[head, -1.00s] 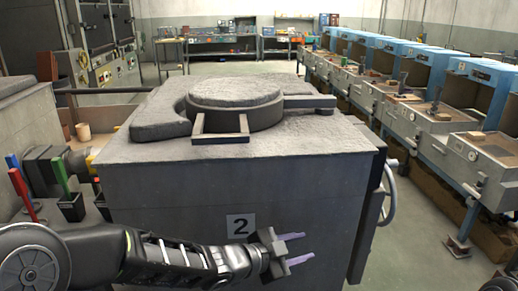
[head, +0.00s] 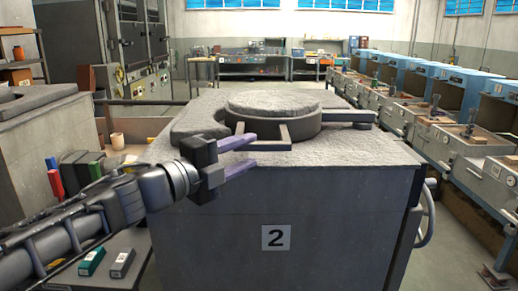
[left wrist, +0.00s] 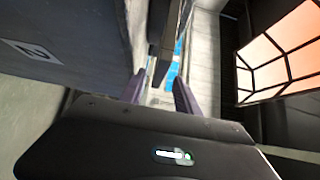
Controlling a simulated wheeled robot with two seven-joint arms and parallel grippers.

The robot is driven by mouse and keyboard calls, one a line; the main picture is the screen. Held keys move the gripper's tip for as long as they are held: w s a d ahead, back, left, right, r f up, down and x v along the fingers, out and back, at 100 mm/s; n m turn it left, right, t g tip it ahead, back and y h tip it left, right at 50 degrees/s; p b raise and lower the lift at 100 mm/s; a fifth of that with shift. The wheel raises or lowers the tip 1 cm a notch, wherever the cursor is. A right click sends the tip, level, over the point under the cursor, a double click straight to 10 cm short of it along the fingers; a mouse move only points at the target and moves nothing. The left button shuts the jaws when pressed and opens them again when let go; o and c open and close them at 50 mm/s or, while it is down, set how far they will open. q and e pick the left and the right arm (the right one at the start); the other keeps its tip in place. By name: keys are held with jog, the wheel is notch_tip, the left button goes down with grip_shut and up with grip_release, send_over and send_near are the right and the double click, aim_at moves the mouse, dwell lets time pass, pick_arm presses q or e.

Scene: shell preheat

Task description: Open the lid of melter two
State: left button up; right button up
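Melter two (head: 330,225) is a grey block with a "2" plate (head: 275,237) on its front. Its round, rough lid (head: 272,103) lies flat on top, closed. A square bar handle (head: 285,134) juts from the lid's front, and an arm (head: 345,115) runs right from the lid. My left gripper (head: 252,150) is open with purple fingers, just in front of the handle. Its fingertips overlap the handle's left part in the picture; I cannot tell whether they touch. The left wrist view shows the fingers (left wrist: 161,82) apart, nothing gripped. My right gripper is not in view.
A handwheel (head: 428,212) is on the melter's right side. Blue-topped machines (head: 455,85) line the right wall. The floor aisle to the right is free.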

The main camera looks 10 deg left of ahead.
pick_arm(q)
jog(key=shift+w+d, duration=0.1)
jog(key=shift+d, duration=0.05)
jog(key=x, duration=0.7)
jog(key=shift+w+d+b, duration=0.2)
jog(key=shift+w+b, duration=0.1)
grip_shut()
dwell(1.4)
